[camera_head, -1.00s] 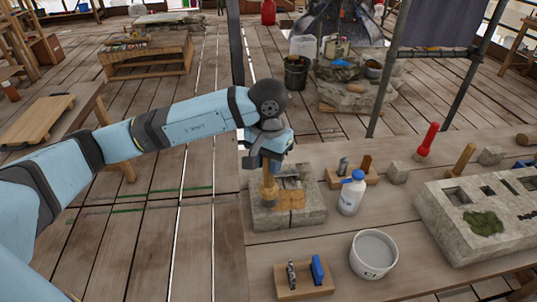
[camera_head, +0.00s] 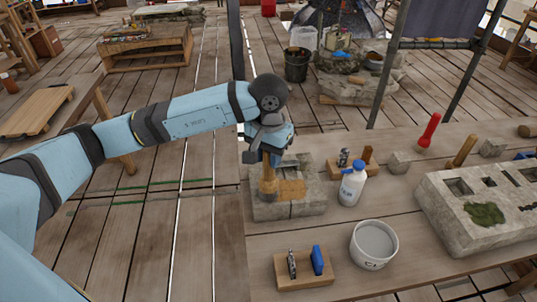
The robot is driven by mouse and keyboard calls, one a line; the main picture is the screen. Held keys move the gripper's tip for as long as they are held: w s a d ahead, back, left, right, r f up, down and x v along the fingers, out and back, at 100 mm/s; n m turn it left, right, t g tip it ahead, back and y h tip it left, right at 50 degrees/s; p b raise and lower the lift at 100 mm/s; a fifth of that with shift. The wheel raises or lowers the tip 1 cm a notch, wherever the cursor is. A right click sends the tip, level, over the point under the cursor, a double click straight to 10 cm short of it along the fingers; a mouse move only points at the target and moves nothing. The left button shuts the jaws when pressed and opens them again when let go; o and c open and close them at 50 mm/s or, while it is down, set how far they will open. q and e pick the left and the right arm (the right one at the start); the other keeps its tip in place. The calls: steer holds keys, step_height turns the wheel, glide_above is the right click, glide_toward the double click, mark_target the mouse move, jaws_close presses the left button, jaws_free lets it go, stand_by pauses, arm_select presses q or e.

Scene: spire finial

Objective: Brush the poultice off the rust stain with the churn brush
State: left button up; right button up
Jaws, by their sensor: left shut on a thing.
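My left gripper (camera_head: 268,152) is shut on the churn brush (camera_head: 268,180), a wooden-handled brush held upright. The brush head is down at the left part of a grey stone block (camera_head: 290,208) on the table. An orange-brown rust stain (camera_head: 293,189) shows on the block's top, just right of the brush. I cannot tell the poultice apart from the stain or the stone at this size. The brush and gripper hide part of the block's top. My right gripper is not in view.
A white bucket (camera_head: 373,244) and a wooden holder (camera_head: 304,270) are nearer. A larger mossy stone block (camera_head: 480,216) lies right. Behind are a red-handled tool (camera_head: 429,130) and small stones.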

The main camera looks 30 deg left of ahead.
arm_select(q)
steer(key=shift+f+b, duration=0.6)
stand_by(0.5)
